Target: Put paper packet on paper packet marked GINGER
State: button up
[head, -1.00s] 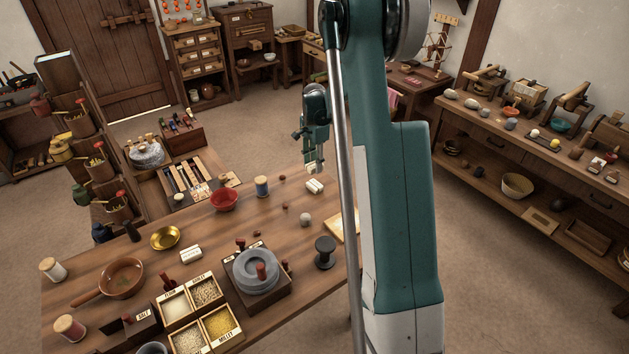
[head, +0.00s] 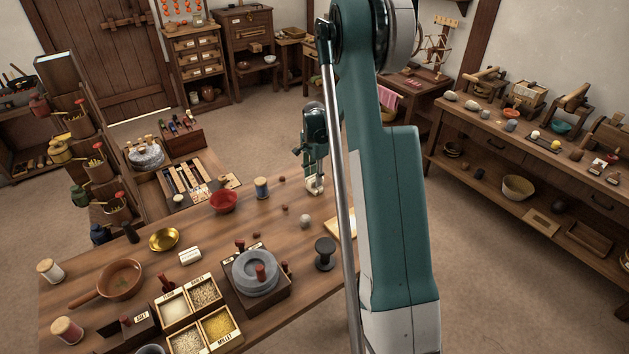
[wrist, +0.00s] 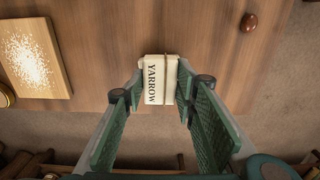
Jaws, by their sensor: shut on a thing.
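A cream paper packet (wrist: 160,92) tied with string reads YARROW in the wrist view. My gripper (wrist: 160,76) is shut on it, with a green finger on each side. In the head view my gripper (head: 314,184) is low at the far right part of the table, and the held packet (head: 314,188) is partly hidden by the fingers. I cannot tell whether it touches the table. Another cream packet (head: 190,256) lies on the table to the left, in front of the brass bowl; its marking is too small to read.
A pale board (wrist: 34,58) lies beside the held packet.

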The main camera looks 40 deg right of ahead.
aim_at(314, 177)
jog(key=shift+f, duration=0.55)
jog(key=shift+f, duration=0.2)
jog(key=o, duration=0.8)
jog(key=shift+r, duration=0.15)
notch_tip(314, 177, up, 12)
jog(key=shift+r+p, duration=0.1)
jog(key=shift+p, duration=0.7)
